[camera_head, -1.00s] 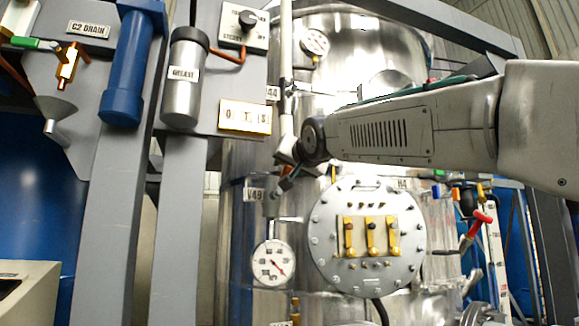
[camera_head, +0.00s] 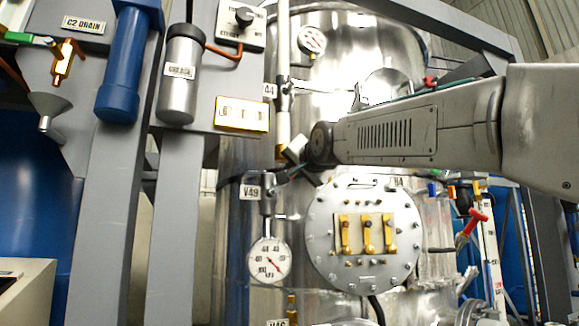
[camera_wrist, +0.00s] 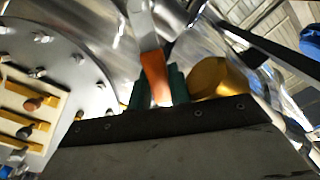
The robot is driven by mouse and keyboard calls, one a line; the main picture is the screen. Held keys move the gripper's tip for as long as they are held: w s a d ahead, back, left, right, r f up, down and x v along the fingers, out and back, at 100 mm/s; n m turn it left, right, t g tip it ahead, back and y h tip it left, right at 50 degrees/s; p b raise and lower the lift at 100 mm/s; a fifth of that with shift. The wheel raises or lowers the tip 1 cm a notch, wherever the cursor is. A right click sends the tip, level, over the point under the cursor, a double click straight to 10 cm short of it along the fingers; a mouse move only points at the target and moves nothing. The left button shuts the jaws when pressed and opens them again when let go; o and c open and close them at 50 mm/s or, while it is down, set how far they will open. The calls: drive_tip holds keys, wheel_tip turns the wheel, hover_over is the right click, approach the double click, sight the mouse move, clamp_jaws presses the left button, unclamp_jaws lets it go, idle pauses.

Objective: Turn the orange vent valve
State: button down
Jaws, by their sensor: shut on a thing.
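The orange vent valve's handle (camera_wrist: 154,70) shows in the wrist view as an orange piece on a pale metal lever. It sits between the two green fingers of my gripper (camera_wrist: 158,89), which are shut on it. A gold cylinder (camera_wrist: 212,78) is just to the right of the fingers. In the head view my gripper (camera_head: 288,168) is small and partly hidden at the end of my arm, near the V49 label (camera_head: 250,192). I cannot make out the orange handle clearly there.
A round bolted flange (camera_head: 318,240) with several yellow fittings is below my arm. A pressure gauge (camera_head: 269,260) hangs left of it. A grey canister (camera_head: 180,75) and blue cylinder (camera_head: 121,70) are at the left. A red-handled valve (camera_head: 476,218) is at the right.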

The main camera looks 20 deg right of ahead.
wheel_tip(320, 180, down, 6)
drive_tip(key=d+m, duration=0.2)
drive_tip(key=m, duration=0.7)
drive_tip(key=shift+d+m, duration=0.25)
drive_tip(key=shift+m, duration=0.05)
drive_tip(key=c, duration=1.3)
unclamp_jaws()
drive_tip(key=shift+r, duration=0.1)
drive_tip(key=shift+s, duration=3.9)
